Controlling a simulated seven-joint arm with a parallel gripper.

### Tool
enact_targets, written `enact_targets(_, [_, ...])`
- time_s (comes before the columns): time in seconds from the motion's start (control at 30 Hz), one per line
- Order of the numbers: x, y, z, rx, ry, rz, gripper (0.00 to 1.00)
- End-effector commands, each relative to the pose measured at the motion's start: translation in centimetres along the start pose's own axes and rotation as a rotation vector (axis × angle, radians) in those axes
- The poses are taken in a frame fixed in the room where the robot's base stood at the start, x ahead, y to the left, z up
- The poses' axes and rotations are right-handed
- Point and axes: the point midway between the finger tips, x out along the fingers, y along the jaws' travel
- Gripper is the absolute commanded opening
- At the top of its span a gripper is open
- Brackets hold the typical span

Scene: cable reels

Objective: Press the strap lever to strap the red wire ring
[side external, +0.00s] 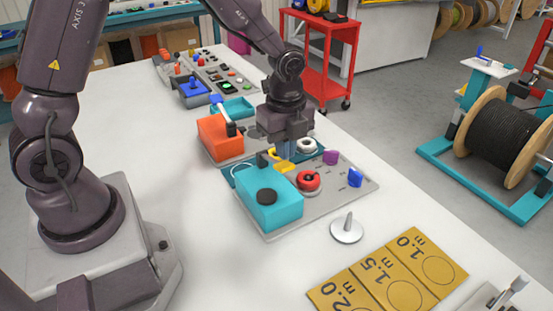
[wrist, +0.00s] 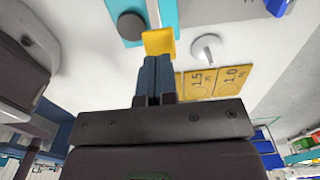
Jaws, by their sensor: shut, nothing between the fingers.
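My gripper (side external: 286,152) points down over the grey station plate, its fingers shut and empty. In the wrist view the blue fingertips (wrist: 154,62) are at a yellow paddle-like piece (wrist: 158,43), which looks like the strap lever; I cannot tell whether they touch it. In the side view the yellow piece (side external: 282,167) shows just below the fingers, partly hidden. A teal box (side external: 272,212) with a black round knob (side external: 266,196) stands beside it. A red round piece (side external: 308,181) sits on the plate; I cannot tell if it is the red wire ring.
An orange box (side external: 219,141) with a handle stands behind the teal box. Purple (side external: 330,157) and blue (side external: 355,178) pieces stand on the plate's right. A white spindle dish (side external: 346,231) and yellow length mats (side external: 388,273) lie in front. The table's left middle is clear.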

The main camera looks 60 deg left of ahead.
Motion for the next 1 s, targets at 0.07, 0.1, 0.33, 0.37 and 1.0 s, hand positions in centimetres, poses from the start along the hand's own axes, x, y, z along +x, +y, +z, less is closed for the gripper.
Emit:
enact_targets(0.07, [0.0, 0.0, 0.0, 0.000, 0.000, 0.000, 0.00])
enact_targets(0.1, [0.0, 0.0, 0.0, 0.000, 0.000, 0.000, 0.00])
enact_targets(0.33, [0.4, 0.0, 0.0, 0.000, 0.000, 0.001, 0.00])
enact_targets(0.37, [0.7, 0.0, 0.0, 0.000, 0.000, 0.002, 0.00])
enact_targets(1.0, [7.1, 0.1, 0.0, 0.000, -0.001, 0.004, 0.00])
